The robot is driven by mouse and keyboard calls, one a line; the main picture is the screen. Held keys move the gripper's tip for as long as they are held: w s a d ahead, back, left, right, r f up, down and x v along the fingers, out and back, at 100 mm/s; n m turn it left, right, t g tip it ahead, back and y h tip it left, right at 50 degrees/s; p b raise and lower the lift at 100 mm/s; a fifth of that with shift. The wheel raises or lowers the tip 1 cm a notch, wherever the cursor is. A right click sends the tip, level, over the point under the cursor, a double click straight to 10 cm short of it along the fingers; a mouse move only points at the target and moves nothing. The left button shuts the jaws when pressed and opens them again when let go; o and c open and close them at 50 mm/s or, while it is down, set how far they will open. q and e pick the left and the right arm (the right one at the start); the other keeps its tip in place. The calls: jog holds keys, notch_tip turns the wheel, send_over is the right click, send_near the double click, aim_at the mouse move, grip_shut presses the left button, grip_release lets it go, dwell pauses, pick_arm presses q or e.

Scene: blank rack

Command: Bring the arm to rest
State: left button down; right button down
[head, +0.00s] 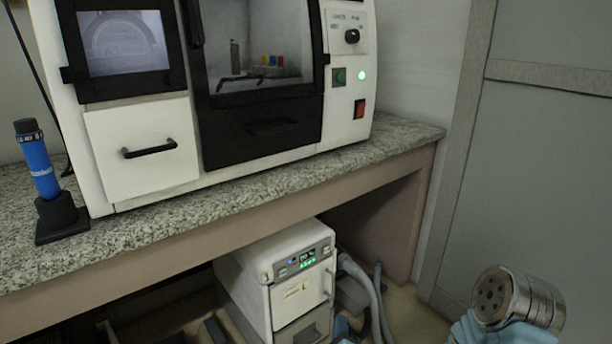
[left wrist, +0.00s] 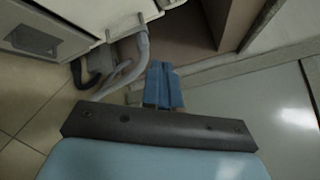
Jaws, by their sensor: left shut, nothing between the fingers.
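My left gripper (left wrist: 164,86) shows in the left wrist view with its two blue fingers together and nothing between them. In the head view only a small blue part of it (head: 342,328) seems to show at the bottom edge, near the grey hoses. It is low, in front of the bench and apart from the bench top. A metal cylinder with blue below it, at the bottom right of the head view, seems to be part of my arm. My right gripper cannot be made out.
A white milling machine (head: 145,148) with dark doors stands on the granite bench top (head: 400,134). A blue handheld tool (head: 38,165) stands in a black holder at left. A white unit (head: 297,290) with grey hoses (head: 366,290) is under the bench. A grey door (head: 545,170) is at right.

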pick_arm(q)
jog(key=s+a+f+n+g+y+p, duration=0.1)
jog(key=s+a+f+n+g, duration=0.35)
jog(key=a+f+n, duration=0.3)
jog(key=s+a+f+n+g+y+p, duration=0.1)
jog(key=s+a+f+n+g, duration=0.3)
jog(key=a+f+n+g, duration=0.4)
jog(key=s+a+n+g+h, duration=0.2)
jog(key=s+n, duration=0.4)
jog(key=s, duration=0.2)
jog(key=s+a+n+g+h, duration=0.2)
jog(key=s+n, duration=0.4)
jog(key=s, duration=0.2)
jog(key=shift+a+f+h+p, duration=0.2)
jog(key=shift+f+h+p, duration=0.1)
jog(key=shift+f+h, duration=0.15)
jog(key=shift+w, duration=0.1)
